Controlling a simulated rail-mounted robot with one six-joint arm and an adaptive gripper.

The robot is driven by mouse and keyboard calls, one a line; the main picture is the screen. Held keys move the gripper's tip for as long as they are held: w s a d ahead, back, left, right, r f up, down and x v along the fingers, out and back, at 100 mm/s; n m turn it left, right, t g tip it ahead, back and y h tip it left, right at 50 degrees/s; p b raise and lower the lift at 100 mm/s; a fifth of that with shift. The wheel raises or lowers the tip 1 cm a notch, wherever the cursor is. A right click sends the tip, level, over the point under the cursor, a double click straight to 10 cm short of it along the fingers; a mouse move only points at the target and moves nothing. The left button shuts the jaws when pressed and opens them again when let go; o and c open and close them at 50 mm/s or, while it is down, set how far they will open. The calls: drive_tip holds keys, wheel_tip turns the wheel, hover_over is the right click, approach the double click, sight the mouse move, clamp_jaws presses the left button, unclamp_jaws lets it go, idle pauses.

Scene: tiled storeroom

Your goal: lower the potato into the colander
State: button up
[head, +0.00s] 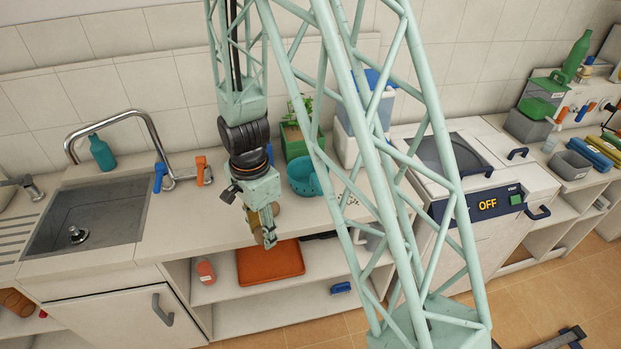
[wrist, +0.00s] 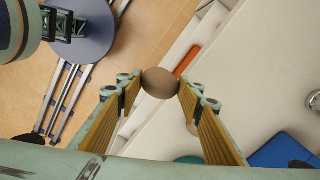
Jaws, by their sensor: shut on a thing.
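My gripper (wrist: 160,88) is shut on the brown, rounded potato (wrist: 160,81), held between the tips of the two yellow-padded fingers in the wrist view. In the head view my gripper (head: 268,226) hangs at the front edge of the counter, and the potato is hard to make out there. The teal colander (head: 303,177) stands on the counter, behind and to the right of my gripper. Part of its inside is hidden by its near wall and my own frame. The potato is apart from the colander.
A green planter (head: 295,141) stands behind the colander, and a white blue-topped container (head: 350,145) behind to its right. The sink (head: 88,222) and tap are to the left. An orange tray (head: 269,262) lies on the shelf below.

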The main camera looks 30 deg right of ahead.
drive_tip(key=w+d+r+p, duration=0.4)
drive_tip(key=w+d+r, duration=0.3)
drive_tip(key=d, duration=0.4)
drive_tip(key=w+d+r+p, duration=0.4)
drive_tip(key=w+d+r, duration=0.3)
drive_tip(key=w+d, duration=0.2)
drive_tip(key=shift+w+d+r, duration=0.15)
drive_tip(key=shift+d+r, duration=0.1)
drive_tip(key=shift+d, duration=0.95)
drive_tip(key=shift+f, duration=0.35)
idle(0.8)
wheel_tip(320, 180, down, 11)
drive_tip(key=b, duration=0.6)
drive_tip(key=shift+r+b, duration=0.15)
drive_tip(key=shift+b, duration=0.25)
idle(2.1)
